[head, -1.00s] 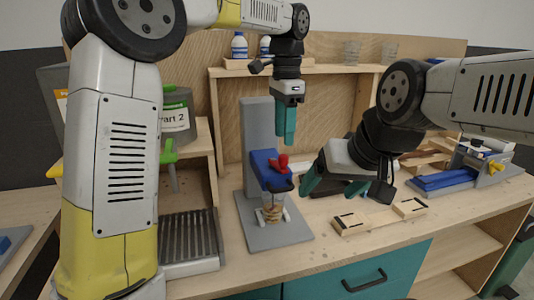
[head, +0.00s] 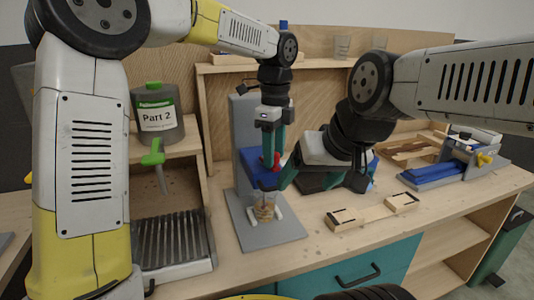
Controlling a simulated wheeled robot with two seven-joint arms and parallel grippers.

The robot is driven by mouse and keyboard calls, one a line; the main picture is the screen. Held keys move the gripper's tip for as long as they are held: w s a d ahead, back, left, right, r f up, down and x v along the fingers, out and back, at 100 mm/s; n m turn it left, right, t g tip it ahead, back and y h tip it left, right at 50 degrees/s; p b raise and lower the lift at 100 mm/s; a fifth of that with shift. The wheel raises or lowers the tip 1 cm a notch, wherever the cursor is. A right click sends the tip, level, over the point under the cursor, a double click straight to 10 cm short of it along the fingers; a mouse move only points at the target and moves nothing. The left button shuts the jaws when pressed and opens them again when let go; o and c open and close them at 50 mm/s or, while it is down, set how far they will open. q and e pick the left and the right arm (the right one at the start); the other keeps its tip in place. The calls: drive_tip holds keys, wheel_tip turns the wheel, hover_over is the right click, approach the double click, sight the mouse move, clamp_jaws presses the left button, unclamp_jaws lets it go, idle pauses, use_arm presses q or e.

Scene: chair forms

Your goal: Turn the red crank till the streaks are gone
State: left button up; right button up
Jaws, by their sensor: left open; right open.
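The red crank (head: 276,158) sits on top of the blue mixing head of a grey stand (head: 257,234). My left gripper (head: 272,164) is open and points straight down at the crank, with its teal fingers around or just beside it. The fingers hide part of the crank, so I cannot tell whether they touch it. Below the blue head, a clear cup (head: 263,210) holds tan and brownish contents; streaks are too small to judge. My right gripper (head: 310,180) is open, to the right of the blue head, with one teal finger close to it.
A grey "Part 2" jug (head: 157,112) with a green tap stands at left above a ribbed drain tray (head: 172,243). A wooden jig (head: 372,212) lies right of the stand. A blue vise-like fixture (head: 450,170) is further right. The bench front is clear.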

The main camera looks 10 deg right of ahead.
use_arm(q)
drive_tip(key=shift+f, duration=0.35)
clamp_jaws()
drive_tip(key=w+d+n, duration=0.2)
drive_tip(key=w+n, duration=0.5)
drive_tip(key=n, duration=1.2)
drive_tip(key=shift+w+d+n, duration=0.4)
idle(0.4)
